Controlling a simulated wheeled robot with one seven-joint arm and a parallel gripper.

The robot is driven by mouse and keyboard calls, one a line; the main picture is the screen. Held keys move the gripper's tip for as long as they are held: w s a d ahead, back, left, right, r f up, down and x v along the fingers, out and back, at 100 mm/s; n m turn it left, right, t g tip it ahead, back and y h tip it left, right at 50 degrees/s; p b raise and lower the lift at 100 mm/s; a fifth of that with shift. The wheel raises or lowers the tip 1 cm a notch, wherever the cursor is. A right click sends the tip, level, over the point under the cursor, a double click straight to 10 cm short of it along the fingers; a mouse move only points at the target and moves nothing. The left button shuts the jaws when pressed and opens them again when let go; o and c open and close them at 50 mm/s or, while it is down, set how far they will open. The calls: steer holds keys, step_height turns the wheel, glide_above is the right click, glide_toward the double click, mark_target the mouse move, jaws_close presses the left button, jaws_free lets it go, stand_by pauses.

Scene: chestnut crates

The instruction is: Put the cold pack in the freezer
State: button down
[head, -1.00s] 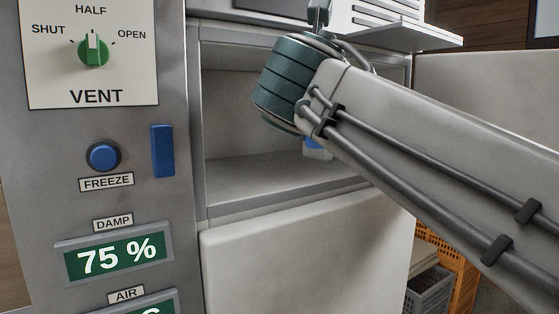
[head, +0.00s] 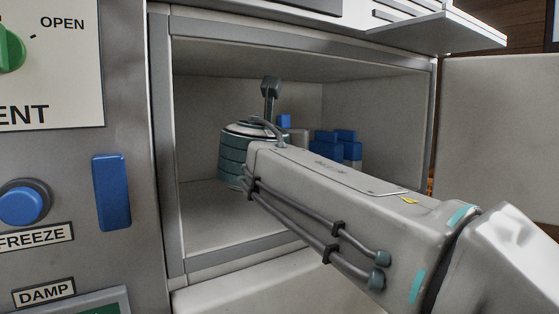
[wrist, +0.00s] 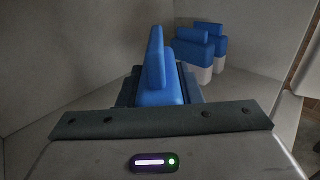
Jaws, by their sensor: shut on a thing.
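The freezer (head: 375,90) is an open, pale-walled compartment in the head view. My arm reaches into it through the front opening. The cold pack (wrist: 157,70) is blue, and in the wrist view it stands up between the jaws of my gripper (wrist: 158,92), which is shut on it. In the head view a small blue piece (head: 284,121) shows above my forearm, probably the top of the held pack; the jaws are hidden behind my arm there. Whether the pack touches the freezer floor cannot be told.
Several blue-and-white packs (head: 349,147) stand toward the right inside the freezer; they also show in the wrist view (wrist: 205,48). A pale panel (head: 500,115) stands at the opening's right. The control panel with a blue button (head: 23,204) is at left. The freezer's left floor is clear.

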steer(key=shift+w+a+f, duration=0.35)
steer(key=shift+w+f, duration=0.05)
steer(key=shift+w, duration=0.1)
steer(key=shift+f, duration=1.95)
steer(key=shift+f, duration=0.1)
steer(key=c, duration=1)
jaws_free()
steer(key=shift+c, duration=0.2)
steer(key=shift+s, duration=0.1)
steer(key=s+b, duration=0.1)
steer(key=s, duration=0.3)
steer(key=s+a+b, duration=0.1)
steer(key=s, duration=0.3)
steer(key=s+a+b, duration=0.1)
steer(key=s, duration=0.2)
steer(key=shift+s+a, duration=0.1)
steer(key=shift+s, duration=0.3)
